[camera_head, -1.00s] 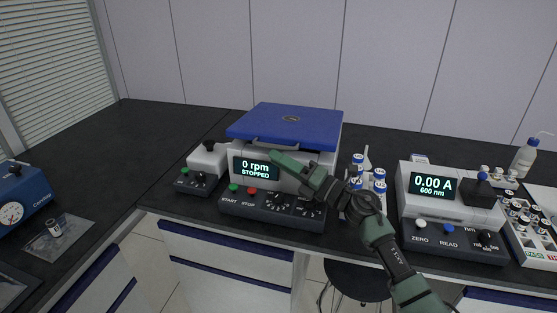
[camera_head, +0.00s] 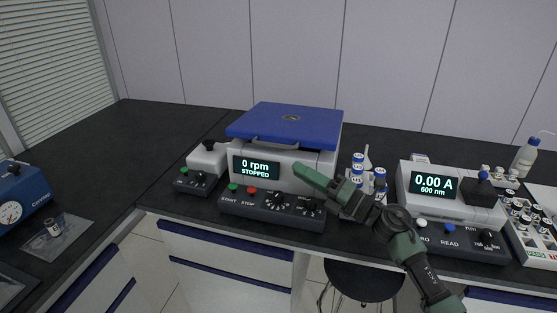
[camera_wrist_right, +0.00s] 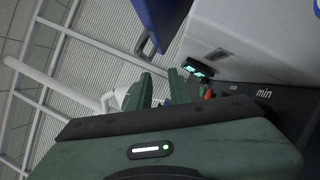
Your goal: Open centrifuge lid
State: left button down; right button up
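The centrifuge (camera_head: 290,175) is a white box with a blue lid (camera_head: 310,122) that lies closed on top. A grey handle (camera_head: 272,144) runs along the lid's front edge. Its display (camera_head: 256,168) reads 0 rpm, STOPPED. My right gripper (camera_head: 299,169) is in front of the centrifuge's right front face, below the lid and right of the handle, holding nothing. In the right wrist view its two green fingers (camera_wrist_right: 160,88) stand apart with a gap between them. The lid (camera_wrist_right: 163,18) and handle (camera_wrist_right: 146,45) show above them, apart from the fingers. My left gripper is not in view.
A control panel (camera_head: 262,204) with buttons and knobs juts out below the centrifuge front. Blue-capped bottles (camera_head: 358,164) stand close to its right. A photometer (camera_head: 452,198) stands farther right. A small grey device (camera_head: 206,160) is at the left. The black bench (camera_head: 130,150) farther left is mostly clear.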

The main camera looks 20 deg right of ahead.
jog(key=shift+s+d+f, duration=0.1)
jog(key=shift+s+d, duration=0.3)
jog(key=shift+s, duration=0.15)
jog(key=b+v, duration=0.2)
jog(key=v, duration=0.5)
jog(key=shift+s+d+f, duration=0.15)
jog(key=shift+s+d, duration=0.1)
jog(key=shift+s, duration=0.05)
